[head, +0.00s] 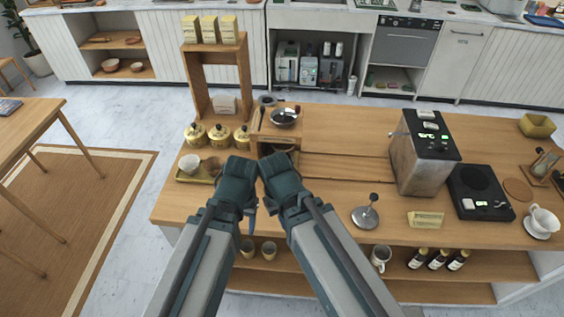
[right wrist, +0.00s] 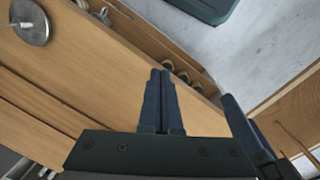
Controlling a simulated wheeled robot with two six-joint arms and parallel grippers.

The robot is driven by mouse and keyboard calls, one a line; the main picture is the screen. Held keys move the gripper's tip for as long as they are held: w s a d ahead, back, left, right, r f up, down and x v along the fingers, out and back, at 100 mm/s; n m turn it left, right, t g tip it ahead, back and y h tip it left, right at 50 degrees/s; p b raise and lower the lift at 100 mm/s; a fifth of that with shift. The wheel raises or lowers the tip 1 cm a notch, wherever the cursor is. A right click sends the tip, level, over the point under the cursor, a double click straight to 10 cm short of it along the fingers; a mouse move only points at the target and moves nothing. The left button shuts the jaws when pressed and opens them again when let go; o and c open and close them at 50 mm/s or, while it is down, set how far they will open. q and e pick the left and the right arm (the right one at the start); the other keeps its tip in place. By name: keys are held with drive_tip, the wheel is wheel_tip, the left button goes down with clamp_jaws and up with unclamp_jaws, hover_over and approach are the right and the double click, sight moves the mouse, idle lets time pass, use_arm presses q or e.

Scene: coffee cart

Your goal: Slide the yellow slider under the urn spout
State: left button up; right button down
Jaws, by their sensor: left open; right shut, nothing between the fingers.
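I cannot clearly make out a yellow slider; my wrists hide part of the counter. Two dark seams (head: 345,168) run across the wooden counter to a boxy metal machine (head: 420,160) with green displays, possibly the urn. In the right wrist view my right gripper (right wrist: 161,72) is shut and empty above the counter's front edge.
A tray (head: 183,178) with a white cup, yellow canisters (head: 195,135) and a wooden box with a dark dish (head: 284,118) stand near my grippers. The counter's middle is clear.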

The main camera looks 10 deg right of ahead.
drive_tip(key=c, duration=1.5)
unclamp_jaws()
drive_tip(key=shift+c, duration=0.2)
drive_tip(key=shift+o, duration=1.1)
drive_tip(key=shift+w+a+r, duration=0.1)
drive_tip(key=shift+w+r, duration=0.05)
drive_tip(key=shift+w, duration=0.2)
drive_tip(key=o, duration=0.6)
drive_tip(key=w+r+m+p, duration=0.1)
drive_tip(key=w, duration=0.2)
drive_tip(key=w+a+r+m+p, duration=0.1)
drive_tip(key=w, duration=0.3)
drive_tip(key=w+a+r+m+p, duration=0.1)
drive_tip(key=w+m+p, duration=0.1)
drive_tip(key=w, duration=0.1)
drive_tip(key=shift+w+a+r, duration=0.15)
drive_tip(key=shift+w+r, duration=0.1)
drive_tip(key=shift+r, duration=0.15)
drive_tip(key=w+r+m+p, duration=0.1)
drive_tip(key=w, duration=0.2)
drive_tip(key=w+m+p, duration=0.1)
drive_tip(key=w+m, duration=0.1)
drive_tip(key=w, duration=0.2)
drive_tip(key=w+a+r+m+y+p, duration=0.1)
drive_tip(key=w+m, duration=0.1)
drive_tip(key=w, duration=0.1)
drive_tip(key=shift+w+r, duration=0.25)
drive_tip(key=shift+r, duration=0.1)
drive_tip(key=shift+f, duration=0.1)
